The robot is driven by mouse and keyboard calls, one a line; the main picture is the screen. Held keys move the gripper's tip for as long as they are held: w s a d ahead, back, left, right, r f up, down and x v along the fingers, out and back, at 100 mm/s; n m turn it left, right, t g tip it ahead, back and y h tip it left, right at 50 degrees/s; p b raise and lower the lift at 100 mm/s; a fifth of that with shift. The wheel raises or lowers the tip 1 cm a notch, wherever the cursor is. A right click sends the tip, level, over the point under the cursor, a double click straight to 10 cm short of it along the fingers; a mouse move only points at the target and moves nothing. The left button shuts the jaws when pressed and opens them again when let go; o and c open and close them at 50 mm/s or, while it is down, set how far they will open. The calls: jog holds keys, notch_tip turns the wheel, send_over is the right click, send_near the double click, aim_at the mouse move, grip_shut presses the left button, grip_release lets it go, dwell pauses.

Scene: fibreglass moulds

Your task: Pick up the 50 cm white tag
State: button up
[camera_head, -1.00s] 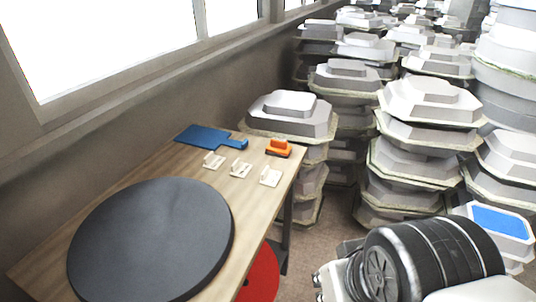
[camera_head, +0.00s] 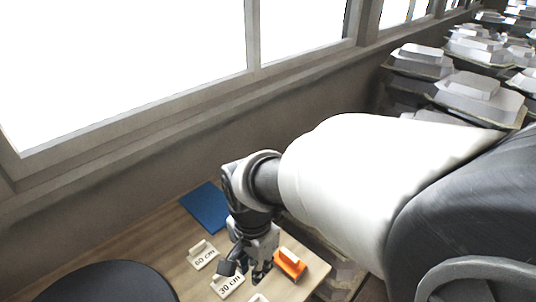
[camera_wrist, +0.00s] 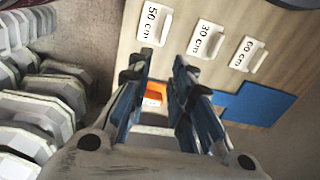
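The white 50 cm tag (camera_wrist: 153,24) lies flat on the wooden table, leftmost of three tags in the wrist view, with a raised handle along one side. In the head view only a sliver of this tag (camera_head: 258,298) shows at the bottom edge, its label out of view. My gripper (camera_wrist: 160,68) is open, its fingers apart with nothing held between them. It hangs over the table near the tags, and the 50 cm tag lies beyond the fingertips. In the head view my gripper (camera_head: 256,272) is beside the 30 cm tag (camera_head: 229,288), partly hidden by its own links.
The 60 cm tag (camera_head: 203,255) lies near the 30 cm tag. An orange object (camera_head: 291,264) stands close to my gripper; a blue board (camera_head: 207,207) lies behind. A black disc (camera_head: 110,285) covers the table's left. Windows and a wall run behind; stacked moulds (camera_head: 478,97) stand right.

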jog(key=a+f, duration=0.1)
jog(key=b, duration=0.2)
send_over(252, 300)
jog(key=shift+m, duration=0.3)
notch_tip(252, 300, down, 12)
jog(key=shift+s+a+r, duration=0.1)
jog(key=shift+r, duration=0.15)
jog(key=shift+f+b, duration=0.55)
jog(key=shift+f, duration=2.4)
grip_shut()
